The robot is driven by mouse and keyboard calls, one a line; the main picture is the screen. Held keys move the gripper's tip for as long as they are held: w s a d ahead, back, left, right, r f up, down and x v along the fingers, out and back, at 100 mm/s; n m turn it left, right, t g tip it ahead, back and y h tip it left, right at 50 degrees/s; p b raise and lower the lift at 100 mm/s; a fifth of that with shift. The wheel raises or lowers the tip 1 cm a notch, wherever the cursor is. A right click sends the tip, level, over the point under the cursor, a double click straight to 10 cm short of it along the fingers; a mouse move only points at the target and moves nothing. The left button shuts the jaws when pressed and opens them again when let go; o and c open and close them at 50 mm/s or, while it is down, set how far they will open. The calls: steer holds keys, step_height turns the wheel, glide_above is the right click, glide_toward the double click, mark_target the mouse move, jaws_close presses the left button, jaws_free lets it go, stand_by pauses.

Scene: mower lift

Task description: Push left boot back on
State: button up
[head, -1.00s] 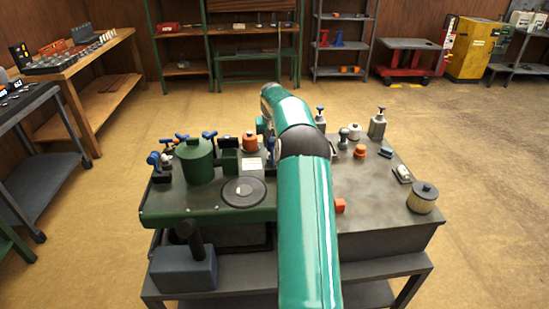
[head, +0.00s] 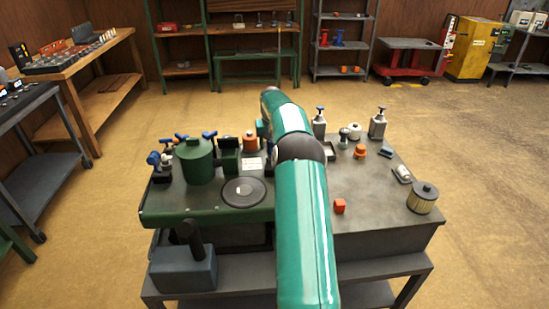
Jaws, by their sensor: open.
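I cannot tell which small part is the left boot. A green machine deck (head: 175,212) lies on the left of the bench, with a green cylinder (head: 196,160) and a dark round disc (head: 243,191) on it. Blue-topped fittings (head: 158,160) stand at its left and back edges. An orange canister (head: 249,142) stands behind the disc, left of my arm. My teal arm reaches over the middle of the bench, its far end bent down near the back edge. My gripper is hidden behind the arm links, so its contact with anything does not show.
On the bench right of my arm are a red block (head: 340,206), an orange knob (head: 360,152), a tan filter (head: 422,198) and two blue- or grey-topped bottles (head: 377,124). A grey box (head: 183,268) sits on the lower front left.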

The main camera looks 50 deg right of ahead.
steer(key=shift+r, duration=0.1)
steer(key=shift+w+d+v, duration=0.15)
steer(key=shift+v, duration=0.8)
steer(key=shift+w+d+v, duration=0.1)
steer(key=shift+w+v, duration=0.05)
steer(key=shift+v, duration=0.8)
steer(key=shift+w+d+v, duration=0.15)
steer(key=shift+v, duration=0.85)
steer(key=shift+r, duration=0.6)
